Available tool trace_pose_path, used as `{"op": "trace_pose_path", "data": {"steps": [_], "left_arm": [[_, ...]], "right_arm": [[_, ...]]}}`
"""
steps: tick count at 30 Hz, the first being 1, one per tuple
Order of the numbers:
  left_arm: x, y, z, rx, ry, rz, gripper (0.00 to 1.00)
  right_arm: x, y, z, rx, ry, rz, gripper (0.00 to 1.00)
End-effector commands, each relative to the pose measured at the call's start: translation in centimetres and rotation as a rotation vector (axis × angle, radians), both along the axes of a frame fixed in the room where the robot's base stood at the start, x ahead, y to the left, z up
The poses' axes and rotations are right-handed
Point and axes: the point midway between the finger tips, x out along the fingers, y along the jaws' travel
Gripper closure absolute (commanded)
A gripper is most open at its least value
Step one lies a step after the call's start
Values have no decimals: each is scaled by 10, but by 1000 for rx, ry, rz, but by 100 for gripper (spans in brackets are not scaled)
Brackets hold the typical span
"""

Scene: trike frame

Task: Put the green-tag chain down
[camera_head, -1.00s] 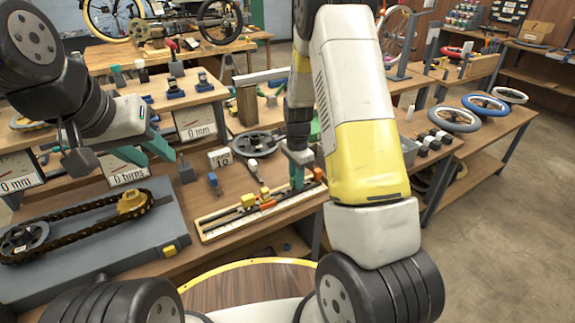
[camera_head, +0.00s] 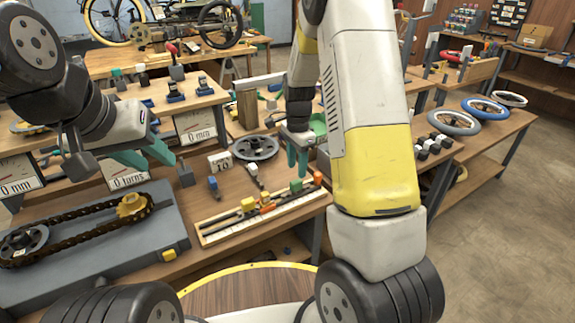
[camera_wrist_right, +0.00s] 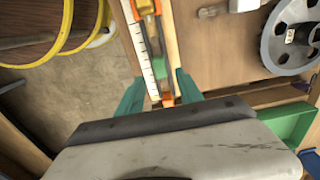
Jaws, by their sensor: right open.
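The green-tag chain (camera_head: 296,186) lies in the shallow wooden tray (camera_head: 206,237), with its green tag toward the tray's right end. The green tag also shows in the right wrist view (camera_wrist_right: 152,88), just ahead of my fingers. My right gripper (camera_head: 298,162) is open and empty, a little above that end of the tray and apart from the tag. In the right wrist view its teal fingers (camera_wrist_right: 159,96) stand on either side of the tray. My left gripper (camera_head: 146,154) is open and empty above the bench at the left.
Yellow- and orange-tagged chains (camera_head: 249,203) lie in the same tray. A dark round plate (camera_head: 256,148) and a "10" block (camera_head: 220,161) are behind it. A chain-and-sprocket rig (camera_head: 100,240) fills the left front. A green bin (camera_head: 318,125) stands close behind my right gripper.

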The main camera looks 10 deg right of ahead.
Motion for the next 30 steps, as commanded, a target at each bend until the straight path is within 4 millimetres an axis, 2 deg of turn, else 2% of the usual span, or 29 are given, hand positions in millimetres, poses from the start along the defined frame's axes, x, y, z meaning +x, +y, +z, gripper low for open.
{"op": "trace_pose_path", "data": {"steps": [3, 11, 14, 17, 21, 24, 30], "left_arm": [[0, 0, 0, 0, 0, 0, 64], [0, 0, 0, 0, 0, 0, 64], [0, 0, 0, 0, 0, 0, 64], [0, 0, 0, 0, 0, 0, 64], [0, 0, 0, 0, 0, 0, 64], [0, 0, 0, 0, 0, 0, 64], [0, 0, 0, 0, 0, 0, 64]], "right_arm": [[0, 1, 24, 1, -4, 1, 57], [-2, 0, 51, 6, -6, 10, 57], [-11, 1, 71, 30, -33, 65, 57], [-31, 4, 103, 66, -92, 181, 57], [-73, 8, 154, 100, -208, 407, 57], [-107, 11, 183, 94, -296, 575, 57], [-177, 17, 221, 8, -465, 907, 57]]}}
